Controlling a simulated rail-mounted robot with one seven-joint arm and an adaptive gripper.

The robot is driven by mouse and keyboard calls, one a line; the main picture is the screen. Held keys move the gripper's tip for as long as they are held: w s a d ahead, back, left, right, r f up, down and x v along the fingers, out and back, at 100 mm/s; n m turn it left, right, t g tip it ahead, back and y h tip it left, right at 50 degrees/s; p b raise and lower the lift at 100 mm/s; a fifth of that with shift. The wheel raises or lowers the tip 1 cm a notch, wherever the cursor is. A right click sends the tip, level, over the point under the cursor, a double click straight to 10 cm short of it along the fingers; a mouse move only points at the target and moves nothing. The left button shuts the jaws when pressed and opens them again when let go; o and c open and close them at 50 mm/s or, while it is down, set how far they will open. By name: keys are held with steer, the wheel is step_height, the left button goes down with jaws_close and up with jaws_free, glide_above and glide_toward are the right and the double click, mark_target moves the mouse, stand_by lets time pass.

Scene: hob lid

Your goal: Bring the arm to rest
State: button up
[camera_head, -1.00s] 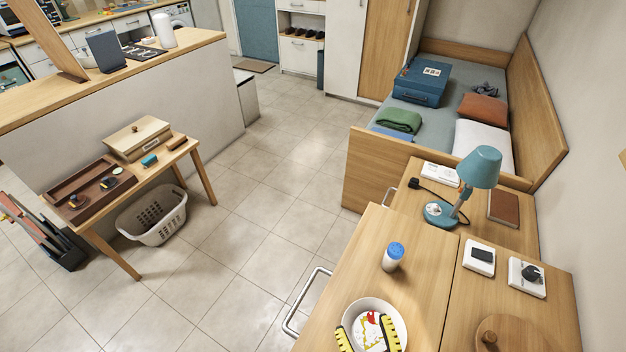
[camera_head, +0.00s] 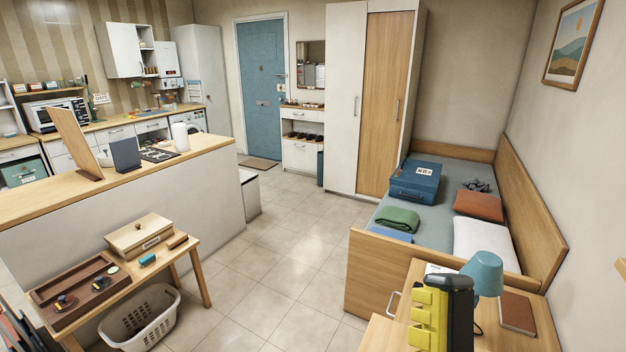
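A yellow-and-black upright part, which looks like my gripper (camera_head: 441,312), rises from the bottom edge at the lower right. It stands in front of the wooden desk (camera_head: 418,272) and close to the left side of the teal lamp (camera_head: 487,272), partly overlapping it in the picture. I see it from one side, its lower end is cut off by the frame, and its fingertips cannot be made out apart. Nothing is seen held in it. Whether it is open or shut does not show.
A brown notebook (camera_head: 517,313) lies on the desk beside the lamp. Behind is the bed with a blue case (camera_head: 420,181). At left stand a side table with a wooden tray (camera_head: 75,291) and a laundry basket (camera_head: 140,318). The tiled floor (camera_head: 285,245) between is clear.

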steer(key=w+a+f+m+g+y, duration=0.3)
steer(key=w+f+g+y, duration=0.2)
steer(key=w+f+y, duration=0.35)
step_height(320, 180, up, 37)
steer(key=m+p, duration=0.1)
steer(key=p, duration=3.7)
steer(key=shift+w+d, duration=0.15)
steer(key=shift+d, duration=0.05)
steer(key=shift+f+h, duration=0.1)
steer(key=shift+h, duration=0.15)
